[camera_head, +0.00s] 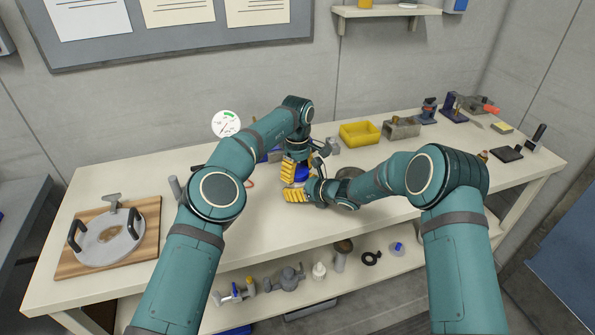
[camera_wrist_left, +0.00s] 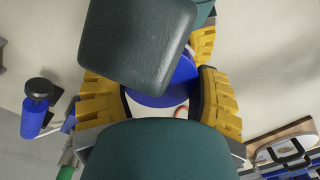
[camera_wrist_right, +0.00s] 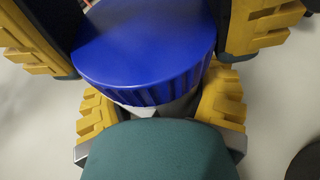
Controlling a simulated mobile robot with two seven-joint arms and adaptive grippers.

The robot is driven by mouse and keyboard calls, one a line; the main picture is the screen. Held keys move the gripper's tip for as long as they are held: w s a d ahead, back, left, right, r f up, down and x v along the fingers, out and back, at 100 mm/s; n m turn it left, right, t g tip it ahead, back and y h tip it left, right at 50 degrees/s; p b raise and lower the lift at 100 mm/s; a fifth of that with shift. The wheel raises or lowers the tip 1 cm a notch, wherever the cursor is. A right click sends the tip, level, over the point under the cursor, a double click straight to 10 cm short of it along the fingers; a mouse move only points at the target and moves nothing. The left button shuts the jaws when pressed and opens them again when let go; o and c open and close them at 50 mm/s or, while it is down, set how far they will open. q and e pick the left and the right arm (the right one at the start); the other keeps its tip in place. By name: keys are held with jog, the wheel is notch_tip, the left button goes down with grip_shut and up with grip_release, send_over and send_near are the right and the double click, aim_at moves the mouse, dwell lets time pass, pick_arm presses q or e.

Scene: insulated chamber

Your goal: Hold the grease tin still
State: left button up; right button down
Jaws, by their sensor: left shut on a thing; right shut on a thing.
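The grease tin has a broad blue ribbed lid (camera_wrist_right: 145,45) over a pale body (camera_wrist_right: 178,108), mostly hidden by the grippers. In the head view the blue lid (camera_head: 302,174) shows as a small patch between my grippers, over the bench's middle. My left gripper (camera_head: 289,171) comes from above, its yellow fingers shut on opposite sides of the lid, which also shows in the left wrist view (camera_wrist_left: 165,88). My right gripper (camera_head: 298,194) is lower and shut around the body, below the lid. The tin's base is hidden.
A yellow bin (camera_head: 360,133) and a grey metal block (camera_head: 402,128) stand behind to the right. A wooden board (camera_head: 70,264) with a round handled plate (camera_head: 107,240) lies at the left. A dark round dish (camera_head: 347,174) is close to my right wrist.

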pick_arm(q)
jog(key=n, duration=0.3)
jog(key=shift+n, duration=0.3)
jog(key=n, duration=0.4)
jog(key=o, duration=1.3)
